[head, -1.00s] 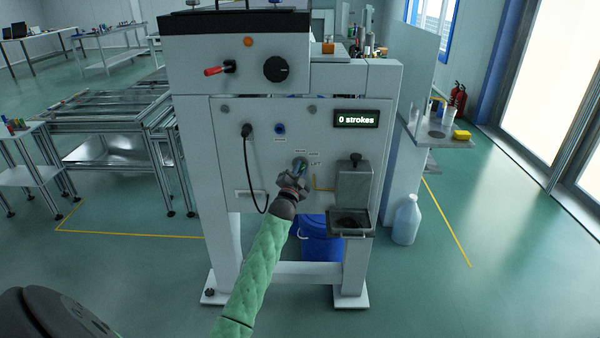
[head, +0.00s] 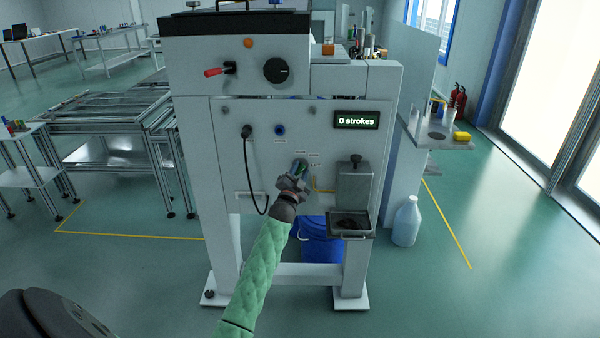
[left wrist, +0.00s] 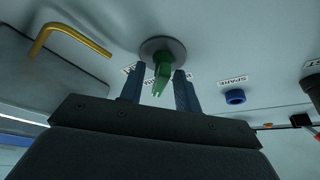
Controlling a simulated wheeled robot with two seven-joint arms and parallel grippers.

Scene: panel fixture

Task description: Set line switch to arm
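The line switch is a green lever-like knob on a round grey base (left wrist: 162,48) on the front panel. It also shows in the head view (head: 301,168), partly covered by my gripper. My left gripper (left wrist: 158,88) is at the switch, with one dark finger on each side of the green knob (left wrist: 161,74). A gap shows between the left finger and the knob; the right finger looks very close to it, and contact is unclear. Small labels around the switch are partly hidden; one reads like LIFT in the head view. My right gripper is not in view.
A blue SPARE socket (left wrist: 235,97) sits beside the switch. A black cable (head: 249,175) hangs left of it. A yellow bent tube (head: 322,186) and a metal box with a tray (head: 350,222) are close on the right. The display (head: 356,119) reads "0 strokes".

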